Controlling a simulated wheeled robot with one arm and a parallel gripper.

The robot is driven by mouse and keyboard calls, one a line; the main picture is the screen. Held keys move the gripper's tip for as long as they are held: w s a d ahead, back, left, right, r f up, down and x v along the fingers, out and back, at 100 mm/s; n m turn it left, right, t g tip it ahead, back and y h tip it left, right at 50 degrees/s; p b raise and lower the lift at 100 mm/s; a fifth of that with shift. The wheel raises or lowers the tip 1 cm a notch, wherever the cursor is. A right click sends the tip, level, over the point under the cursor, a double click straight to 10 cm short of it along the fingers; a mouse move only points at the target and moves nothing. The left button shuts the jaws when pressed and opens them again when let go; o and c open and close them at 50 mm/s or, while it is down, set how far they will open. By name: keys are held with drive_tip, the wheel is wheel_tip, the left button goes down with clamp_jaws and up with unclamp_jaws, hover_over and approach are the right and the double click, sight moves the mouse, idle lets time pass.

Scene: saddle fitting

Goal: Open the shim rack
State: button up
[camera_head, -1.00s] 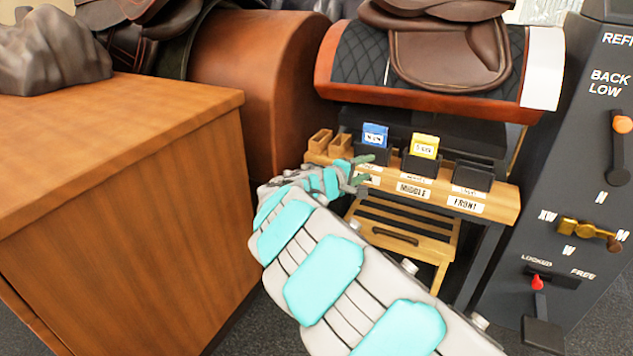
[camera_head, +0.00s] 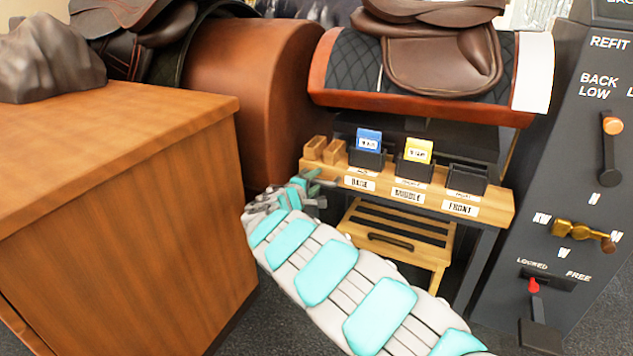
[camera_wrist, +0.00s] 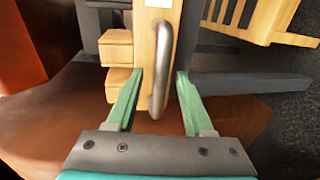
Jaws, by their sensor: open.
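The shim rack (camera_head: 483,211) is a wooden shelf with labels BACK, MIDDLE and FRONT and black holders on top. A blue shim (camera_head: 368,140) stands in the BACK holder and a yellow shim (camera_head: 418,150) in the MIDDLE holder; the FRONT holder (camera_head: 467,179) looks empty. In the wrist view a silver bar handle (camera_wrist: 159,70) is fixed to a wooden face (camera_wrist: 144,50). My gripper (camera_head: 326,181) is at the rack's left end. In the wrist view my open gripper (camera_wrist: 160,75) has one green finger on each side of the handle, with gaps visible.
Two small wooden blocks (camera_head: 323,150) sit at the rack's left end. A slatted wooden stool (camera_head: 398,238) is below. A large wooden cabinet (camera_head: 120,190) stands left, and a dark lever panel (camera_head: 570,200) right. A padded form with a saddle (camera_head: 440,60) is behind.

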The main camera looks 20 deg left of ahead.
drive_tip(key=shift+w+d+f, duration=0.1)
drive_tip(key=shift+w, duration=0.25)
clamp_jaws()
drive_tip(key=shift+f, duration=0.1)
idle(1.2)
